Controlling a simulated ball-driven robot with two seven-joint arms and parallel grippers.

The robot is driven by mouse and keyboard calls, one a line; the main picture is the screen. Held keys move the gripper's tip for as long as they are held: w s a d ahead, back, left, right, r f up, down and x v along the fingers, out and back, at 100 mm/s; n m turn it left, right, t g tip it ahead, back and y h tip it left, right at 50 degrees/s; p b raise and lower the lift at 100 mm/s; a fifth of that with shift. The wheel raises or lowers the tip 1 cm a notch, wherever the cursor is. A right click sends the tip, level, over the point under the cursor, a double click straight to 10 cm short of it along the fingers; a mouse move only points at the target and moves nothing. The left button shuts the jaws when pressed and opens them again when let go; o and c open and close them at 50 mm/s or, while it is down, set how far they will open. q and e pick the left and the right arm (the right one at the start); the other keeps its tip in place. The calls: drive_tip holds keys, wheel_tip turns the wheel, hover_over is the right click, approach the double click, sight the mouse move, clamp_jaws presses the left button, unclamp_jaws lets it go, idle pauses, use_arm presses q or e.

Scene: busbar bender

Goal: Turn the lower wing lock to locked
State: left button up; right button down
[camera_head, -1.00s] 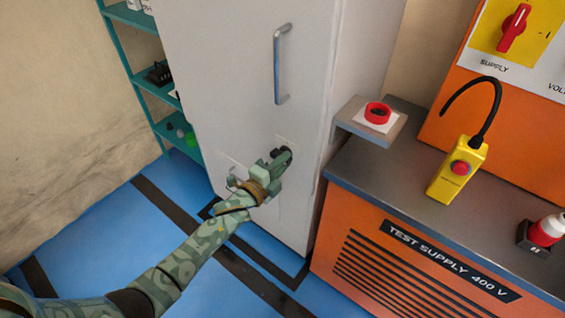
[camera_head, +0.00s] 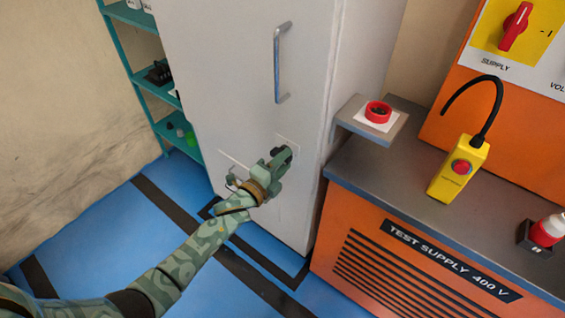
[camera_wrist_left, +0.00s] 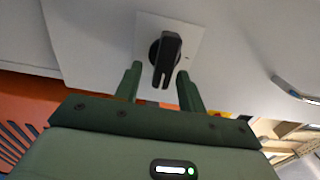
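The lower wing lock is a black wing-shaped knob (camera_wrist_left: 166,60) on a square pale plate (camera_wrist_left: 185,35) on the door. In the left wrist view its wing points roughly along my fingers, tilted slightly. My left gripper (camera_wrist_left: 160,82) is open, with one green finger on each side of the knob. A gap shows on the left; the right finger is very close to the wing, and I cannot tell if they touch. In the head view my left gripper (camera_head: 280,158) is at the plate and mostly hides the knob. My right gripper is not in view.
The grey cabinet (camera_head: 225,80) has a vertical metal handle (camera_head: 278,65) above the lock. To the right stands the orange test supply bench (camera_head: 370,270) with a red button (camera_head: 378,111) and a yellow pendant (camera_head: 457,170). Teal shelves (camera_head: 150,85) stand left.

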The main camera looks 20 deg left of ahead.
use_arm(q)
drive_tip(key=p+v, duration=0.3)
drive_tip(key=v, duration=1.3)
drive_tip(key=shift+p, duration=0.3)
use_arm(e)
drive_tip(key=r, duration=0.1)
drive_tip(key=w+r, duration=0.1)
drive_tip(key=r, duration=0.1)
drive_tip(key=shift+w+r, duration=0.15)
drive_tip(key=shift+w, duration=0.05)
use_arm(q)
drive_tip(key=shift+s, duration=0.15)
